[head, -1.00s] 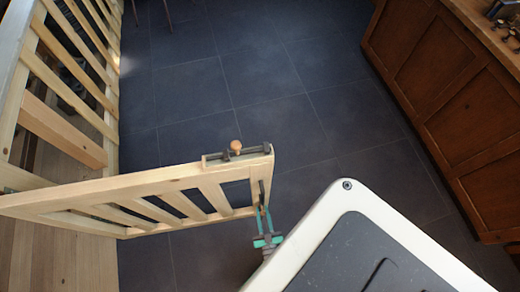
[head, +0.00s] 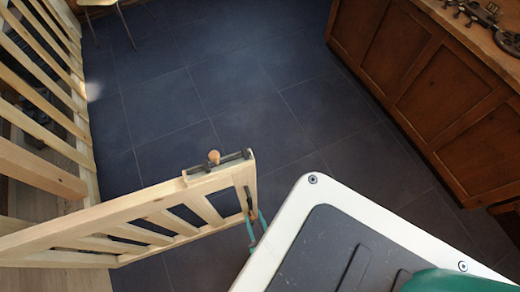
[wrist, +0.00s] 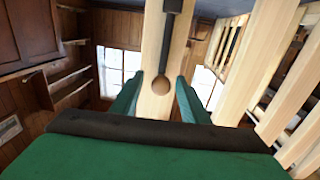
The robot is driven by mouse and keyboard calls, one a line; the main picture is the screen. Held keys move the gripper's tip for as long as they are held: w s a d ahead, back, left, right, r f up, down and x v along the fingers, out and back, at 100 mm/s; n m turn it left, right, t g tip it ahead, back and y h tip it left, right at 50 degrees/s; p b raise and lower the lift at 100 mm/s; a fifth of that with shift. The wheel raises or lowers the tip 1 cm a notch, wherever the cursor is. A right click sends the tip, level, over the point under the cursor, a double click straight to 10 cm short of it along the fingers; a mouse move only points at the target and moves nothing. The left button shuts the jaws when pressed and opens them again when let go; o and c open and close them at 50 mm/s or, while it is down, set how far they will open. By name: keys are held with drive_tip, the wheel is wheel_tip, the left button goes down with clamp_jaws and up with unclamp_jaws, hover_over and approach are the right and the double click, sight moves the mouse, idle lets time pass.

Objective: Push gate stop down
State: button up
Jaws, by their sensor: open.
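The pale wooden gate (head: 130,215) stands out over the dark floor at the left of the head view. A dark metal piece (head: 248,200), apparently the gate stop, is on its free end. In the wrist view a dark rod (wrist: 166,50) with a round wooden knob (wrist: 161,85) lies along the gate's pale upright (wrist: 153,105). My gripper (wrist: 159,78) is open, its green fingers on either side of the knob and upright. Whether they touch is unclear. In the head view my gripper (head: 257,226) is beside the gate's end, partly hidden by my white-edged body.
A latch with a wooden knob (head: 214,157) sits on the gate's top rail. Slatted railing (head: 45,90) runs along the left. A wooden cabinet (head: 420,90) with metal items on top stands at right. The tiled floor (head: 240,80) between is clear.

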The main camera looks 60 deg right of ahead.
drive_tip(key=v, duration=1)
drive_tip(key=shift+s, duration=0.15)
drive_tip(key=shift+a, duration=0.1)
drive_tip(key=shift+y, duration=0.3)
drive_tip(key=w+a+r+n+y, duration=0.1)
drive_tip(key=a+r+n+y, duration=0.1)
drive_tip(key=r, duration=1.3)
drive_tip(key=w+a+r+n+y, duration=0.2)
drive_tip(key=a+r, duration=0.5)
drive_tip(key=r, duration=0.8)
drive_tip(key=w+a+r+n+t+y, duration=0.1)
drive_tip(key=r+y, duration=0.5)
drive_tip(key=r, duration=0.9)
drive_tip(key=w+a+n, duration=0.1)
drive_tip(key=a+n, duration=0.1)
drive_tip(key=a, duration=0.1)
drive_tip(key=shift+a, duration=0.3)
drive_tip(key=shift+r, duration=0.1)
drive_tip(key=shift+c, duration=0.6)
